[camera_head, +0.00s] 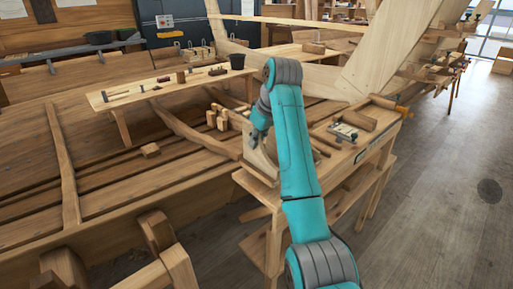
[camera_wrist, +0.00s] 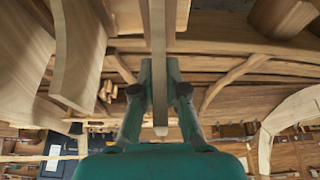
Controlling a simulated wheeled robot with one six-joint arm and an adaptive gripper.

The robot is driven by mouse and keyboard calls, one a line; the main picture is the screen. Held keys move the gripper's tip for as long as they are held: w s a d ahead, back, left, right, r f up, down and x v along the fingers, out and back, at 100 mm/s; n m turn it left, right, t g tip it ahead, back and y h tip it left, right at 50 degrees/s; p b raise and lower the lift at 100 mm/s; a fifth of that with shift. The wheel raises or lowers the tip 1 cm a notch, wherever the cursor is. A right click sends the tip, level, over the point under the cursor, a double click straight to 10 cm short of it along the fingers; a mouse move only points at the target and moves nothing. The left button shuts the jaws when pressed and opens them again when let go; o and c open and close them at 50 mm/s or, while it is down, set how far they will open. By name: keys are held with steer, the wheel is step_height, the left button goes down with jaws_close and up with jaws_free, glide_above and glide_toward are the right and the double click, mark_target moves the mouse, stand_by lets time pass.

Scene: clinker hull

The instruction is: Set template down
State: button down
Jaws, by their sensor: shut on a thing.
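My gripper (camera_head: 254,143) is shut on the template (camera_head: 259,160), a pale thin wooden piece partly hidden behind my arm. In the head view it is at the near left end of a wooden bench (camera_head: 262,179). In the wrist view my gripper (camera_wrist: 159,92) holds the template (camera_wrist: 158,40) edge-on, as a narrow pale strip between the two fingers. I cannot tell whether the template touches the bench top.
The bench also bears a wooden mallet (camera_head: 385,103), a plane (camera_head: 343,132) and a wooden block (camera_head: 358,119). Open floor (camera_head: 440,190) is at right.

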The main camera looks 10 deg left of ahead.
steer(key=shift+a+f, duration=0.15)
steer(key=shift+f, duration=1.15)
steer(key=shift+f, duration=0.1)
steer(key=c, duration=1.2)
jaws_free()
steer(key=shift+a, duration=0.1)
